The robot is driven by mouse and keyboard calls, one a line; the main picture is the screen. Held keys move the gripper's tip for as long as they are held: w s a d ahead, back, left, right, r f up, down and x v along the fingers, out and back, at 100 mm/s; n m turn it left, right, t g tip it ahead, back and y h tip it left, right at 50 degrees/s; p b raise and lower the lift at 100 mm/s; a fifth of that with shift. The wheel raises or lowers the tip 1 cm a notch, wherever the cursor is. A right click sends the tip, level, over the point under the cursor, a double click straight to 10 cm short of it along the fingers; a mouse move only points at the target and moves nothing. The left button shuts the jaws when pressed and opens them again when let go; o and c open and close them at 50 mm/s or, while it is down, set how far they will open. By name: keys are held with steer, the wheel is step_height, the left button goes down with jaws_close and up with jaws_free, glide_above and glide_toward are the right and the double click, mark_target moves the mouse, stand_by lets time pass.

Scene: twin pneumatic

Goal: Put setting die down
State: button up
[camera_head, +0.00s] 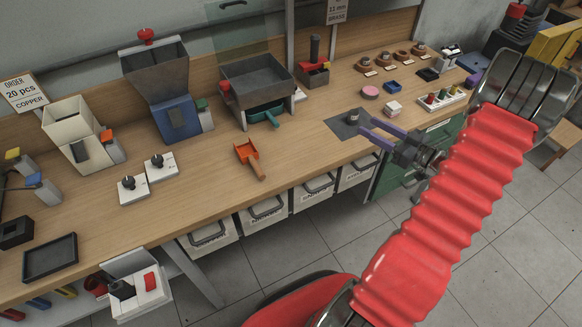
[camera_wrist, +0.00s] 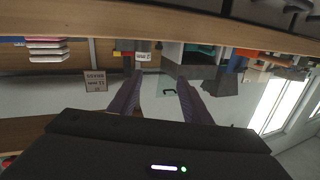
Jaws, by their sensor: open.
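A small grey cylinder, seemingly the setting die (camera_head: 353,117), stands upright on a dark square mat (camera_head: 342,127) on the workbench. My gripper (camera_head: 366,126) reaches over the bench's front edge with its two purple fingers apart, their tips just beside the die at the mat's right side. No contact between fingers and die can be made out. In the wrist view, the open gripper (camera_wrist: 160,77) shows nothing held between its fingers, and I cannot make out the die there.
Several round wooden holders (camera_head: 383,58) stand behind. An orange scoop (camera_head: 249,158) lies to the left, with free bench (camera_head: 300,143) between.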

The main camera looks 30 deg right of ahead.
steer(key=a+r+n+g+y, duration=0.15)
steer(key=a+r+g, duration=0.3)
steer(key=a, duration=0.85)
steer(key=a+r+g+y, duration=0.2)
steer(key=a+r+g, duration=0.3)
steer(key=a, duration=0.8)
steer(key=s+a+r+m+h, duration=0.2)
steer(key=s+a+r+h, duration=0.1)
steer(key=s, duration=0.4)
steer(key=s+a+r+m+g+h, duration=0.1)
steer(key=s+a+r+m+h, duration=0.1)
steer(key=s+a+h, duration=0.4)
steer(key=shift+s+a+r+m, duration=0.35)
steer(key=shift+s+a+r, duration=0.55)
steer(key=shift+s+a, duration=0.1)
steer(key=shift+g+h, duration=0.25)
